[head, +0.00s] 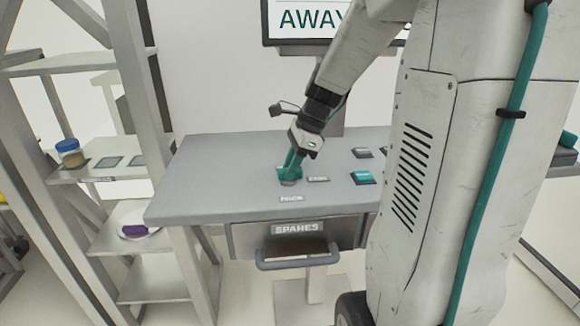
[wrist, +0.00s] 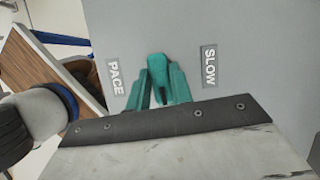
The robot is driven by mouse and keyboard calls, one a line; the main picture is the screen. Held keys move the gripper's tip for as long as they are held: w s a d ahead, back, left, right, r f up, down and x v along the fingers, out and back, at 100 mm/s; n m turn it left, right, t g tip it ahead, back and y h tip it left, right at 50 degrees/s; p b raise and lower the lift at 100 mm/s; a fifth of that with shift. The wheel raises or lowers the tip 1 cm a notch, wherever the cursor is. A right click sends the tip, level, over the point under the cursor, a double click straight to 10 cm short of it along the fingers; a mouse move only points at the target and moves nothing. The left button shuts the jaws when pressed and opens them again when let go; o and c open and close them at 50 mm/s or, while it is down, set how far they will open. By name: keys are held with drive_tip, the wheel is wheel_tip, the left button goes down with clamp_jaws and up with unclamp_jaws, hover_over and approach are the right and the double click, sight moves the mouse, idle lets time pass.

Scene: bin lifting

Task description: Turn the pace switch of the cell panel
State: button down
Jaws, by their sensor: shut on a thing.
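The pace switch (head: 288,182) is a small knob on the grey cell panel (head: 215,180), just behind the label PACE (head: 291,198). My gripper (head: 288,173) reaches down onto it from above with teal fingers. In the wrist view my gripper (wrist: 161,82) has a finger on either side of the teal switch handle (wrist: 160,66) and is shut on it. The PACE label (wrist: 115,84) lies to the left of the handle there and a SLOW label (wrist: 208,67) to the right. The fingers hide part of the switch, and its exact setting is hard to tell.
A teal control (head: 363,177) and a dark one (head: 362,152) sit to the right on the panel. A drawer (head: 250,240) with a handle (head: 298,262) is below. A screen (head: 300,42) stands behind. Shelves (head: 120,172) at left hold a jar (head: 70,155).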

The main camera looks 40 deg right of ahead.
drive_tip(key=n, duration=0.2)
drive_tip(key=n+g, duration=0.1)
drive_tip(key=n, duration=0.1)
drive_tip(key=shift+w+r, duration=0.1)
drive_tip(key=shift+w, duration=0.1)
drive_tip(key=n+g, duration=0.2)
drive_tip(key=n, duration=0.2)
drive_tip(key=shift+w+n, duration=0.15)
drive_tip(key=shift+n, duration=0.25)
drive_tip(key=n+g, duration=0.1)
drive_tip(key=n, duration=0.3)
drive_tip(key=shift+w+g, duration=0.15)
drive_tip(key=shift+g, duration=0.25)
drive_tip(key=shift+n+g+h, duration=0.5)
drive_tip(key=shift+n+h, duration=0.2)
drive_tip(key=shift+n, duration=1.4)
drive_tip(key=shift+a, duration=0.1)
drive_tip(key=c, duration=1.2)
unclamp_jaws()
drive_tip(key=shift+c, duration=0.2)
